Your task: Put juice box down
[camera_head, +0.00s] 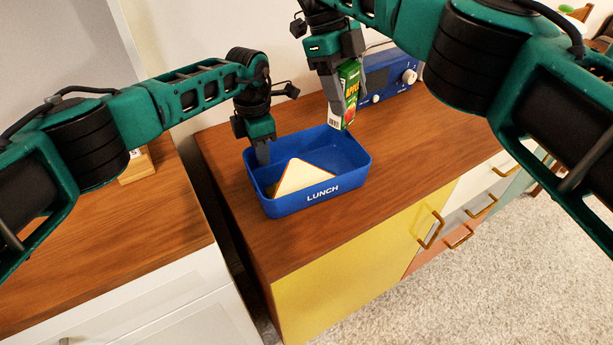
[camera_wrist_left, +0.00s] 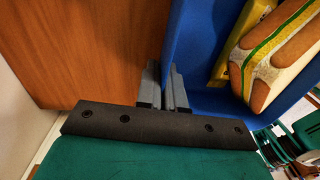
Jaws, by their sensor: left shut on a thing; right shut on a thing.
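The green juice box (camera_head: 349,86) is held upright, slightly tilted, in my right gripper (camera_head: 343,100). Its lower end is over the back right part of the blue lunch box (camera_head: 345,182); I cannot tell whether it touches the rim. The lunch box stands on the wooden counter, with a sandwich (camera_head: 303,175) in its front left part. My left gripper (camera_head: 262,153) points down at the box's left side, shut on its wall. In the left wrist view, the left fingers (camera_wrist_left: 165,88) pinch that blue wall (camera_wrist_left: 181,45), with the sandwich (camera_wrist_left: 285,55) inside to the right.
A blue appliance with a dial (camera_head: 390,76) stands behind the lunch box on the counter (camera_head: 430,140). The counter to the right of the box is clear. A gap separates this counter from another wooden-topped cabinet (camera_head: 120,240) at left.

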